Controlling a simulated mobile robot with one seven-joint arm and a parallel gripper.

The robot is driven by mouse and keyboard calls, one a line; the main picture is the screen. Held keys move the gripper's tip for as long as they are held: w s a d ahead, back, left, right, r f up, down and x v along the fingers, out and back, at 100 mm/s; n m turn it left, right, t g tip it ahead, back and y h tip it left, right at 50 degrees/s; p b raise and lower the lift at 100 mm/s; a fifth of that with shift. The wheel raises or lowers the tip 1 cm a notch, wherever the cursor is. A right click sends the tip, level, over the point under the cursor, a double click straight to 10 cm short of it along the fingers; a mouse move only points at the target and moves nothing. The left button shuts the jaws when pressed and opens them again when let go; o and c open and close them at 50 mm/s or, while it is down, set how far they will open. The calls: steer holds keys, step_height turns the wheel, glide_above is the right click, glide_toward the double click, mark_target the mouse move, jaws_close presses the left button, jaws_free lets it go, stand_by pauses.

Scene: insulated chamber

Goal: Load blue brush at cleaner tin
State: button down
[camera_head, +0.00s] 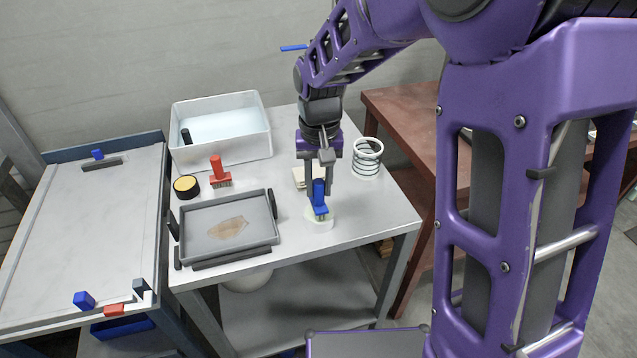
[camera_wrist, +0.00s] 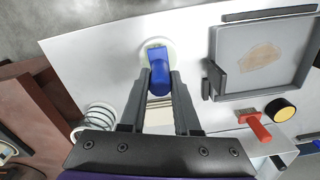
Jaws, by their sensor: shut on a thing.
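The blue brush (camera_head: 319,198) is upright in my gripper (camera_head: 320,188), handle up and bristles down. In the wrist view the blue brush (camera_wrist: 158,75) sits between the two dark fingers of my gripper (camera_wrist: 160,82), which are shut on its handle. A low round white tin (camera_head: 322,224), which looks like the cleaner tin, stands on the pale table right under the brush. Its rim also shows around the brush head in the wrist view (camera_wrist: 171,52). The bristle ends are at or just above the tin's opening; I cannot tell whether they touch what is inside.
A grey tray (camera_head: 200,245) with a brown-stained piece lies left of the tin. Beyond it are a red brush (camera_head: 219,172), a black tin with yellow contents (camera_head: 186,187) and a white basin (camera_head: 250,150). A white coil (camera_head: 367,158) and a pale block (camera_head: 298,178) stand behind.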

steer(key=shift+r+p, duration=2.25)
steer(key=shift+r, duration=1)
steer(key=shift+f, duration=0.1)
